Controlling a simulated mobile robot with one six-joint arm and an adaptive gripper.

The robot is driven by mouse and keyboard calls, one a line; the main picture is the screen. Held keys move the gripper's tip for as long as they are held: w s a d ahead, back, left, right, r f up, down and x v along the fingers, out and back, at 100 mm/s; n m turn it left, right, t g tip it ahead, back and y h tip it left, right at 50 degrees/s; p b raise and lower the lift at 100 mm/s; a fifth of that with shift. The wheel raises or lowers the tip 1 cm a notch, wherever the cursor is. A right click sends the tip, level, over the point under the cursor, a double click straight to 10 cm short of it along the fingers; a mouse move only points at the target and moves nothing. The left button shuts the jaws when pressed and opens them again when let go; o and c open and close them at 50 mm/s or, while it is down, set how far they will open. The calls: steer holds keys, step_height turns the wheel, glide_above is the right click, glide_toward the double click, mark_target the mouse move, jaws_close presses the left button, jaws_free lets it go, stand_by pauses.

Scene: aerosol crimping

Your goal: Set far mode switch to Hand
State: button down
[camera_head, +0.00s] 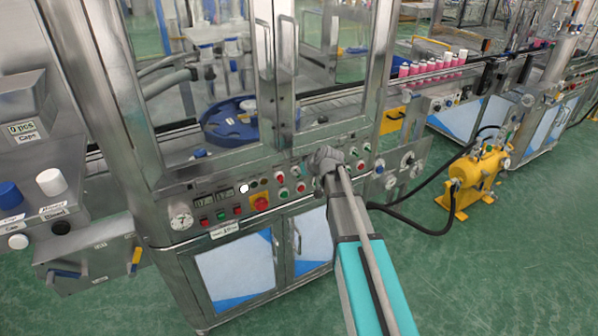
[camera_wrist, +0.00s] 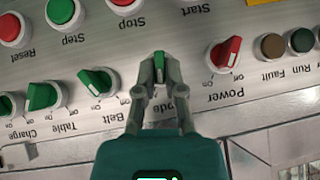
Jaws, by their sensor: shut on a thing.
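In the wrist view, which shows the panel upside down, my gripper (camera_wrist: 160,72) has its two fingertips closed on the sides of a small green knob, the Mode switch (camera_wrist: 159,61). The knob's handle lies roughly upright in the picture, in line with my fingers. Its position marks are mostly hidden by the fingers, so I cannot read its setting. In the head view my gripper (camera_head: 327,163) is against the control panel of the metal cabinet (camera_head: 215,215), and it hides the switch there.
Close beside are the red Power knob (camera_wrist: 227,53) and the green Belt knob (camera_wrist: 98,82), with the Table knob (camera_wrist: 43,97) beyond. Push buttons sit in the row above. In the head view, a yellow tank (camera_head: 480,172) with black hoses stands on the floor to the right.

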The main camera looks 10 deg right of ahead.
steer(key=shift+s+a+f+n+t+h+b, duration=0.15)
steer(key=shift+n+t+h+b, duration=0.3)
steer(key=shift+h, duration=0.5)
steer(key=shift+s+a+n+t+h+b, duration=0.1)
steer(key=shift+a+n+t+h+b, duration=0.1)
steer(key=shift+n+h, duration=0.6)
steer(key=shift+s+a+f+n+t+h+b, duration=0.1)
steer(key=shift+n+t+h+b, duration=0.2)
steer(key=shift+h, duration=0.85)
steer(key=shift+w+r, duration=0.1)
steer(key=c, duration=0.7)
jaws_free()
steer(key=shift+c, duration=0.2)
steer(key=shift+r, duration=0.1)
steer(key=s+r+m+g+p, duration=0.1)
steer(key=s+m+g+p, duration=0.2)
steer(key=s, duration=1.1)
steer(key=s+r+m+g+y+p, duration=0.1)
steer(key=s+g+p, duration=0.6)
steer(key=s, duration=0.7)
steer(key=shift+s+d+r+m, duration=0.25)
steer(key=shift+r+m, duration=0.3)
steer(key=shift+m, duration=0.4)
